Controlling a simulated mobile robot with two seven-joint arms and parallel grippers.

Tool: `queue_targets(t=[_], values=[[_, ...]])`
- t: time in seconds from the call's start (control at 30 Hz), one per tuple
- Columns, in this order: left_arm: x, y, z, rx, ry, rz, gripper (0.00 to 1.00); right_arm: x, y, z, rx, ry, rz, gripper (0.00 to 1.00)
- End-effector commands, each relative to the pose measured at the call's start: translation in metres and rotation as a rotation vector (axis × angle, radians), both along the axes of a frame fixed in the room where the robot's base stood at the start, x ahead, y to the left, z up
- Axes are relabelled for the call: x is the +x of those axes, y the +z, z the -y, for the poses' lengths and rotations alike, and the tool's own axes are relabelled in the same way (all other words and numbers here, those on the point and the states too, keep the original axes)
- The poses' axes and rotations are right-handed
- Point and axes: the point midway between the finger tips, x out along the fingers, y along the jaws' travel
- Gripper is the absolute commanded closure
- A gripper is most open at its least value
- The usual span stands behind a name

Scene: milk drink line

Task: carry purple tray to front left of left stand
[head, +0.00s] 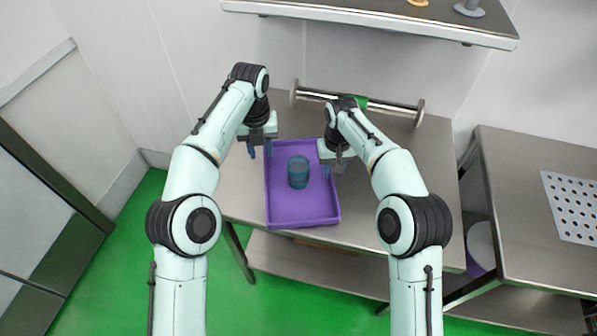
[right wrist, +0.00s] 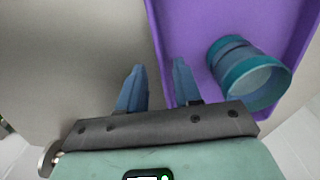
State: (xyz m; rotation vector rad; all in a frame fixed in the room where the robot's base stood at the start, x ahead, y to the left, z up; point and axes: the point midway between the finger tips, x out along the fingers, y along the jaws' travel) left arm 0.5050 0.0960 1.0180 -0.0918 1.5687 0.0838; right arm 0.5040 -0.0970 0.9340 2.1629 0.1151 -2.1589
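The purple tray (head: 303,213) lies on the steel table (head: 236,188), with a blue-teal cup (head: 298,172) standing inside it. My left gripper (head: 260,150) is at the tray's left rim near the back corner, its fingers apart. My right gripper (head: 333,168) is at the tray's right rim. In the right wrist view its fingers (right wrist: 158,88) are spread, one outside the tray's side wall (right wrist: 157,40) and one inside, with gaps beside the wall. The cup (right wrist: 248,72) is clear of the fingers there.
A roller bar (head: 390,107) lies along the table's back, with a green item (head: 354,102) near it. A shelf (head: 380,17) hangs above. Another steel table (head: 520,225) with a perforated plate (head: 575,205) stands at the right. Green floor (head: 110,265) is open at the left.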

Motion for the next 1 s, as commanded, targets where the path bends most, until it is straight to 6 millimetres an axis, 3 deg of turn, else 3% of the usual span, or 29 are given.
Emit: queue_targets(t=[0.2,0.4,1.0], values=[[0.000,0.000,0.000,0.000,0.001,0.000,0.66,0.001,0.049,-0.001,0.000,-0.001,0.004,0.66],[0.000,0.000,0.000,0.000,0.001,0.000,0.66,0.000,0.073,0.000,0.000,0.000,0.002,0.66],[0.000,0.000,0.000,0.000,0.001,0.000,0.66,0.000,0.079,0.000,0.000,-0.001,0.000,0.66]])
